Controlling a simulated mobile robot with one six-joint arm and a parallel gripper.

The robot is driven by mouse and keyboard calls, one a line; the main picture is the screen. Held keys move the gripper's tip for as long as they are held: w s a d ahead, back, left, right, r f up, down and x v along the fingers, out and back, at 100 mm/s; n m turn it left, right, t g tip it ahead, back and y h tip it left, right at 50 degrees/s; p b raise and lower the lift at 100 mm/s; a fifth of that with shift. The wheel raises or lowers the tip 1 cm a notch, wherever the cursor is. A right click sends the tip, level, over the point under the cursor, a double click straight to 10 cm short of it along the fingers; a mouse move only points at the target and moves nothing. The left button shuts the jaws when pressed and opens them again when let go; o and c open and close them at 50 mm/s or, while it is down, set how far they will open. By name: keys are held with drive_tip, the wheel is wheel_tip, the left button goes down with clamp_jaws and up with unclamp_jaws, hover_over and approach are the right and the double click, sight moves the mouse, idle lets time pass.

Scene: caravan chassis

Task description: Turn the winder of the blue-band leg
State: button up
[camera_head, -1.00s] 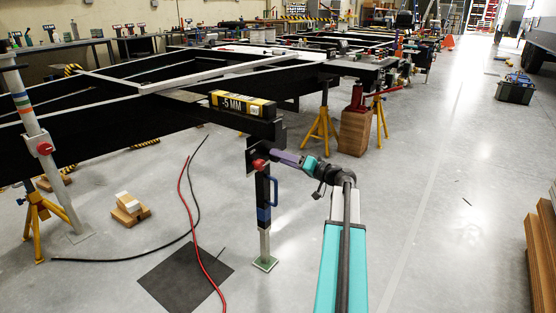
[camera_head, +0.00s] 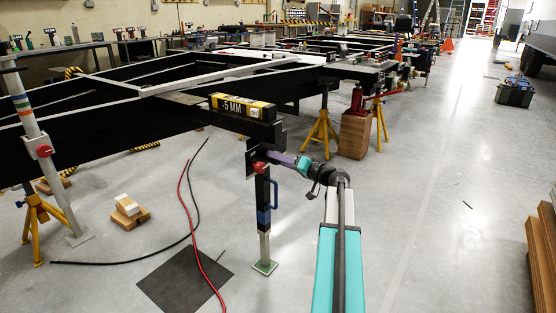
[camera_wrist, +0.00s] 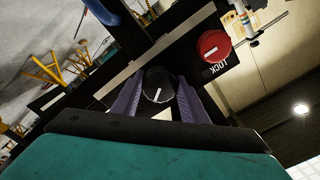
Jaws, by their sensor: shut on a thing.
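The blue-band leg (camera_head: 264,216) stands upright under the frame's corner, a blue band round its dark tube, its foot on a small green-edged plate. A blue handle (camera_head: 273,190) is on its side. The winder, a dark round knob with a white line (camera_wrist: 158,86), shows in the wrist view between the purple fingers of my gripper (camera_wrist: 156,92). My gripper is shut on it, a finger on each side. In the head view my gripper (camera_head: 276,157) reaches the leg's top from the right, hiding the winder. A red LOCK knob (camera_wrist: 213,46) sits beside the winder; it also shows in the head view (camera_head: 259,167).
A box reading "-5 MM" (camera_head: 242,106) sits on the frame above the leg. Another leg with coloured bands (camera_head: 32,120) stands at left. Red and black hoses (camera_head: 186,200) and a dark mat (camera_head: 185,283) lie on the floor.

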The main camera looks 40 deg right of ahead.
drive_tip(key=shift+r+m+p, duration=0.15)
drive_tip(key=shift+m+p, duration=0.95)
drive_tip(key=shift+p, duration=0.05)
drive_tip(key=shift+m+p, duration=0.6)
drive_tip(key=shift+m, duration=0.3)
drive_tip(key=shift+f, duration=0.2)
drive_tip(key=o, duration=1.1)
drive_tip(key=p+v, duration=0.3)
drive_tip(key=v, duration=1.1)
drive_tip(key=shift+w+a, duration=0.1)
